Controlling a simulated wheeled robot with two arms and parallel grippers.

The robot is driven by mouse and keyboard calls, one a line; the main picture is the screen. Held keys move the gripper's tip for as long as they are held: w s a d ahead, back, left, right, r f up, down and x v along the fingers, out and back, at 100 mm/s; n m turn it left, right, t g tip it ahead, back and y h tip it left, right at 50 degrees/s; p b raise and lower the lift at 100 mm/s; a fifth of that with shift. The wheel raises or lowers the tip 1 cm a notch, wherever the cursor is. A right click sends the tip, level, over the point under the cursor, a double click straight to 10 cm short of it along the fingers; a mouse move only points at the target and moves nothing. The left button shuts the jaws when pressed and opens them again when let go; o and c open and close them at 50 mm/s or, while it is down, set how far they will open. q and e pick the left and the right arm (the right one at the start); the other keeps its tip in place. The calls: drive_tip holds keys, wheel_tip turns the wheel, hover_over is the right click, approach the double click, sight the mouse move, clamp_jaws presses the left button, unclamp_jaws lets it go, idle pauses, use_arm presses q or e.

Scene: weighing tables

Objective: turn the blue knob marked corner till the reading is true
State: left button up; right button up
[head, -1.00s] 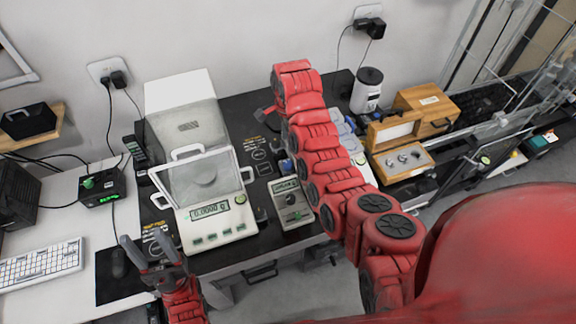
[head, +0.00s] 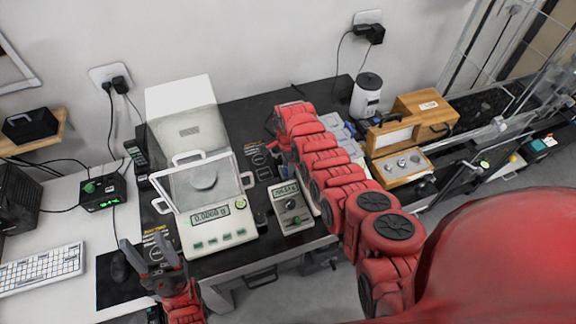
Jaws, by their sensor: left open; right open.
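A white balance (head: 219,234) with a lit display stands on the black table, its clear door frame (head: 203,184) raised over the round pan (head: 203,177). The display begins with zeros, but its last digits are too small to read surely. I cannot make out the blue knob; my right arm covers the area behind the box. My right gripper (head: 272,128) is mostly hidden by its arm, behind the box. My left gripper (head: 152,257) is open and empty at the table's front left.
A tall white cover (head: 187,122) stands behind the balance. A green-knobbed black box (head: 103,191) and a keyboard (head: 40,269) are to the left. A wooden weight case (head: 402,165) and a white jar (head: 367,95) stand right of my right arm.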

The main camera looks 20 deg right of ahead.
clamp_jaws()
drive_tip(key=shift+f+n+b, duration=0.3)
drive_tip(key=shift+n+b, duration=0.25)
drive_tip(key=shift+n, duration=0.25)
drive_tip(key=shift+a+n+b, duration=0.1)
drive_tip(key=shift+n+b, duration=0.3)
drive_tip(key=shift+n, duration=0.2)
drive_tip(key=shift+n+b, duration=0.3)
drive_tip(key=shift+n, duration=0.2)
drive_tip(key=shift+r+n, duration=0.2)
drive_tip(key=shift+n, duration=0.2)
